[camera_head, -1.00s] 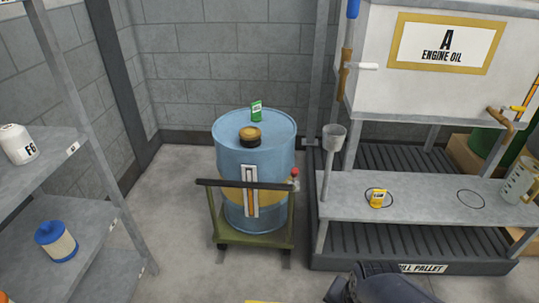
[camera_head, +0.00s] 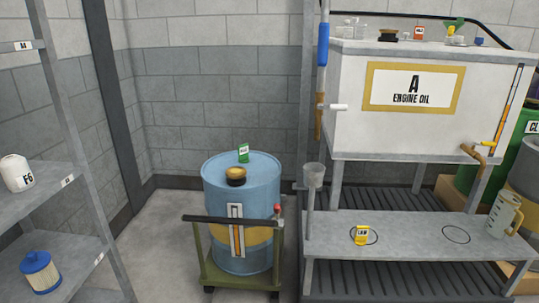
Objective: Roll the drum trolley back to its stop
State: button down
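The drum trolley (camera_head: 240,279) is a low olive-green frame with a dark push bar (camera_head: 232,221) across its near side. A blue drum (camera_head: 214,188) with a yellow band stands upright on it. On the drum's lid are a black and gold cap (camera_head: 236,176) and a small green packet (camera_head: 243,153). A red knob (camera_head: 278,209) shows at the right end of the bar. The trolley stands on the floor before the block wall, left of the bench. A stop cannot be made out. My gripper is not in view.
Grey shelving (camera_head: 66,226) with white and blue filters stands at left. At right, a bench (camera_head: 410,232) carries a yellow tag (camera_head: 361,235) and a jug (camera_head: 502,214), with the engine oil tank (camera_head: 350,123) above. Some bare floor (camera_head: 172,240) lies between the shelving and trolley.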

aim_at(245, 252)
jog(key=l, duration=0.1)
jog(key=i+j+z, duration=0.1)
jog(key=i+j, duration=0.75)
jog(key=j, duration=0.1)
